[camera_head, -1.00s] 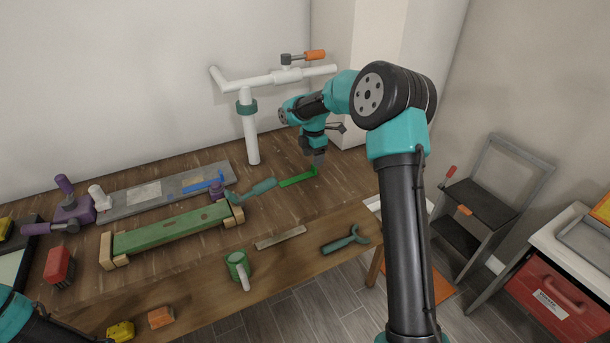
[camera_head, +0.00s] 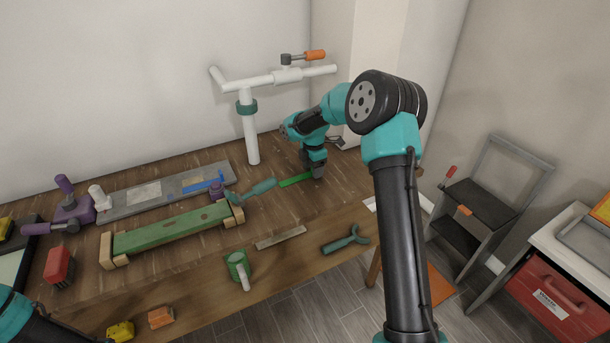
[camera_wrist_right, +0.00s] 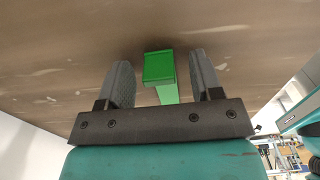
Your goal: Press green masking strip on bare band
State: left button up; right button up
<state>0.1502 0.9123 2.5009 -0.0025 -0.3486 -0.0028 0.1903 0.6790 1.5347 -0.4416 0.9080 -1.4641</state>
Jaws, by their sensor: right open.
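The green masking strip (camera_head: 296,181) lies on the wooden bench in front of the white stand. My right gripper (camera_head: 317,174) is down at the strip's right end. In the right wrist view the strip (camera_wrist_right: 160,70) lies between the two fingers, with a gap on each side; the gripper (camera_wrist_right: 160,85) is open. A grey board (camera_head: 128,207) at the back left carries a blue strip (camera_head: 203,187) and pale patches. I cannot tell which part is the bare band. My left gripper is out of view.
A teal-handled tool (camera_head: 258,187) lies close to the strip's left end. The white stand (camera_head: 251,135) rises behind.

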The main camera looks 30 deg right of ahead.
grip_shut()
dwell(0.6)
jog(key=shift+r, duration=1.8)
jog(key=s+a, duration=0.3)
jog(key=s, duration=0.1)
jog(key=s+a+r, duration=0.1)
jog(key=s+a, duration=0.2)
jog(key=s, duration=0.2)
jog(key=s+a, duration=0.3)
jog(key=s, duration=0.1)
jog(key=shift+s+r, duration=0.15)
jog(key=shift+r, duration=0.05)
